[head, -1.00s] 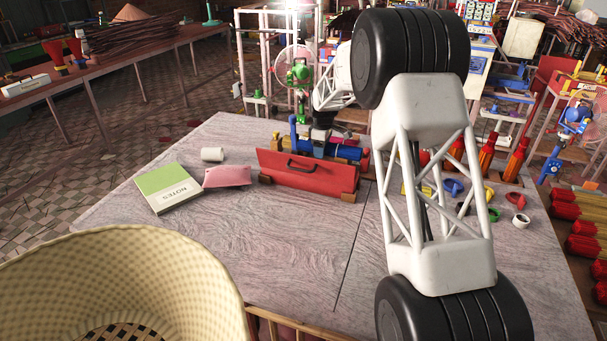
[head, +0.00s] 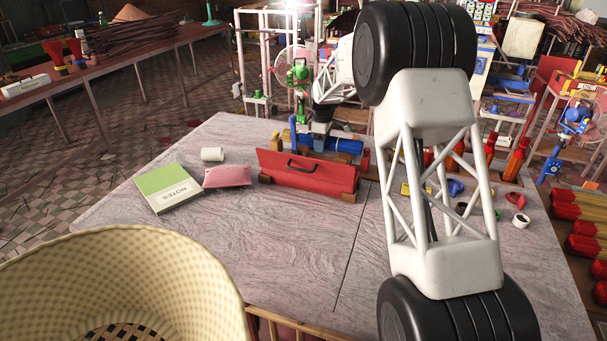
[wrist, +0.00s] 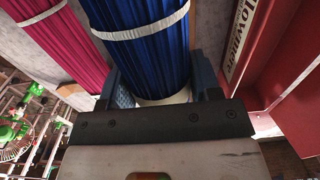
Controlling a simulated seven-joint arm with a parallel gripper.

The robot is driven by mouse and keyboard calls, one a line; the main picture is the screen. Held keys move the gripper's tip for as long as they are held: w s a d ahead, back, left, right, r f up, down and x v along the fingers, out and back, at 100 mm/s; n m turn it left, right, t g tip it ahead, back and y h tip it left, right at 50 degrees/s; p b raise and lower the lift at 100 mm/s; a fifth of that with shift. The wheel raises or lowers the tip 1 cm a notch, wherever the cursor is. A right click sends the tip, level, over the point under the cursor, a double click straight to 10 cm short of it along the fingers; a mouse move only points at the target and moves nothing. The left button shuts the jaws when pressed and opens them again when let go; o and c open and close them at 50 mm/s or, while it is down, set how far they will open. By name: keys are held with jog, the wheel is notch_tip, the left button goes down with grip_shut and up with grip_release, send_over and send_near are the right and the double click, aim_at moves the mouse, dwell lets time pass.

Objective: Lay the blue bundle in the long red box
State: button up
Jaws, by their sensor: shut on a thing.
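The blue bundle (head: 343,146) lies lengthwise behind the long red box (head: 300,176) in the head view, partly hidden by the box's front wall. In the wrist view the blue bundle (wrist: 145,50) has a white band and sits between the two fingers of my gripper (wrist: 162,88). My gripper (head: 318,130) is shut on it, seen from above and behind the box in the head view. The box's red wall (wrist: 295,60) with a lettered label runs along the right of the wrist view. The box's inside is hidden in the head view.
A magenta bundle (wrist: 65,40) lies left of the blue one in the wrist view. A pink pouch (head: 228,176), a green-and-white notebook (head: 168,188) and a white roll (head: 212,154) lie left of the box. Coloured rings lie to the right.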

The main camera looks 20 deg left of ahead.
jog(key=shift+r, duration=0.2)
jog(key=r+m, duration=0.1)
jog(key=s+r+m, duration=0.1)
jog(key=m, duration=0.1)
jog(key=s+r+m, duration=0.1)
jog(key=r+m, duration=0.1)
jog(key=shift+a+r, duration=0.1)
jog(key=shift+a, duration=0.3)
jog(key=s+a+r+m, duration=0.1)
jog(key=s+r+m, duration=0.75)
jog(key=m, duration=2.25)
send_over(309, 177)
jog(key=w+a, duration=0.2)
jog(key=w, duration=0.3)
notch_tip(309, 177, down, 9)
jog(key=shift+d, duration=0.2)
jog(key=shift+f, duration=2.15)
